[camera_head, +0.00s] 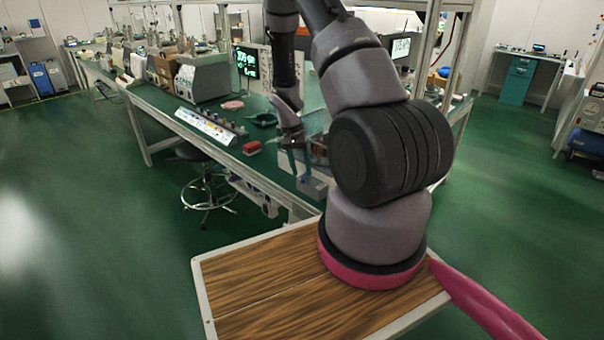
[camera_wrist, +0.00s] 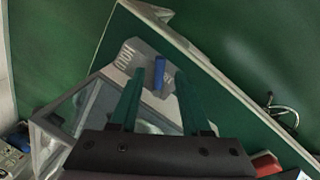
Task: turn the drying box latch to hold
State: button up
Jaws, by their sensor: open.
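The drying box (camera_wrist: 88,108), clear-sided with a pale frame, stands on the green bench in the wrist view. A grey plate (camera_wrist: 126,60) with dark lettering sits by it; I cannot read the lettering surely. A blue latch handle (camera_wrist: 159,72) stands on this plate. My gripper (camera_wrist: 160,80) is open, with one green finger on each side of the blue handle. I cannot tell whether either finger touches it. In the head view the grey plate (camera_head: 313,188) shows at the bench's near edge, below my gripper (camera_head: 290,146). My arm hides much of the box there.
The green bench (camera_head: 165,112) holds a red block (camera_head: 252,148), a dark green dish (camera_head: 263,119) and a rack of knobs (camera_head: 212,126) left of my gripper. A stool (camera_head: 205,188) stands at the bench's front. The floor at left is clear.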

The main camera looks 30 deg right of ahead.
jog(key=shift+s+d+f, duration=0.1)
jog(key=shift+d+f, duration=0.05)
jog(key=shift+f, duration=0.7)
grip_shut()
jog(key=n, duration=0.1)
jog(key=d+n, duration=0.1)
jog(key=n, duration=0.1)
jog(key=s+n, duration=0.1)
jog(key=n, duration=0.1)
jog(key=shift+s+d+t+h, duration=0.1)
jog(key=shift+d+t+h, duration=0.2)
jog(key=shift+t, duration=0.1)
jog(key=n, duration=0.2)
jog(key=d+n, duration=0.1)
jog(key=shift+s+n+t, duration=0.1)
jog(key=shift+n+t, duration=0.3)
jog(key=shift+d+n, duration=0.25)
jog(key=shift+n, duration=0.5)
jog(key=shift+d+n, duration=0.25)
jog(key=shift+n, duration=0.5)
jog(key=shift+t, duration=0.3)
